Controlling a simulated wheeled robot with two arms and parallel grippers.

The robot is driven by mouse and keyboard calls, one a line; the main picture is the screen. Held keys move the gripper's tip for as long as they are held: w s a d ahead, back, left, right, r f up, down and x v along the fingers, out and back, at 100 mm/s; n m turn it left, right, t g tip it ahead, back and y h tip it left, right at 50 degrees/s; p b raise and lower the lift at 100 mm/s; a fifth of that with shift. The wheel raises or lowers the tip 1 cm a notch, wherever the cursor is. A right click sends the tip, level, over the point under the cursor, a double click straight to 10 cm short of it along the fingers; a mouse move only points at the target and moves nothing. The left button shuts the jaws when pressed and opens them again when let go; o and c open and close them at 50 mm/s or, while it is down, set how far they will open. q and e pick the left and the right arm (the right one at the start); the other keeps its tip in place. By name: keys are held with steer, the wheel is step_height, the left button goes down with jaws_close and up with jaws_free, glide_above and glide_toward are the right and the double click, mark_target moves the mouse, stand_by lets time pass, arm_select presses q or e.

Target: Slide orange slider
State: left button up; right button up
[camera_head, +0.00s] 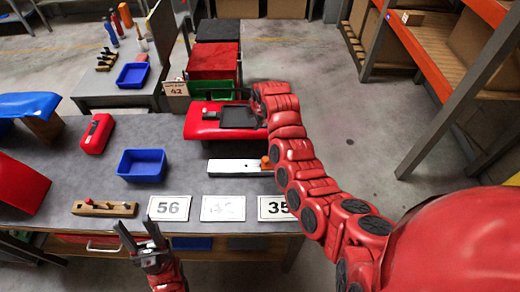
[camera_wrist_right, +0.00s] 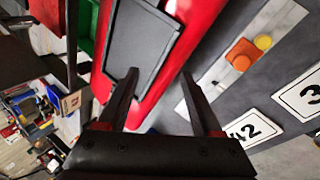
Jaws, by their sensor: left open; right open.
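The orange slider (camera_head: 266,163) sits at the right end of a white rail board (camera_head: 228,166) on the grey table. In the right wrist view the orange slider (camera_wrist_right: 241,54) is a block beside a round yellow piece (camera_wrist_right: 263,42) on the board (camera_wrist_right: 284,20). My right gripper (camera_wrist_right: 160,77) is open and empty, over the edge of a red case with a dark panel, apart from the slider. In the head view its fingers are hard to make out. My left gripper (camera_head: 137,228) is open and empty at the table's front edge, left of the board.
Number cards 56 (camera_head: 168,208), 42 (camera_head: 223,208) and 35 (camera_head: 273,207) lie in front of the board. A blue bin (camera_head: 142,165), a wooden peg block (camera_head: 104,208) and the red case (camera_head: 203,124) are also on the table. Orange shelving (camera_head: 430,55) stands at right.

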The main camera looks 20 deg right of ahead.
steer(key=s+d+r+n+g, duration=0.2)
steer(key=s+r+n+g, duration=0.25)
steer(key=s, duration=0.45)
steer(key=b, duration=0.5)
glide_above(266, 159)
steer(key=shift+g+h, duration=0.4)
steer(key=shift+g, duration=0.05)
step_height(266, 159, down, 8)
steer(key=shift+a+f, duration=0.1)
steer(key=shift+f, duration=0.1)
step_height(266, 159, down, 6)
steer(key=shift+f+p, duration=0.15)
steer(key=shift+p, duration=1)
steer(key=shift+f, duration=1)
jaws_close()
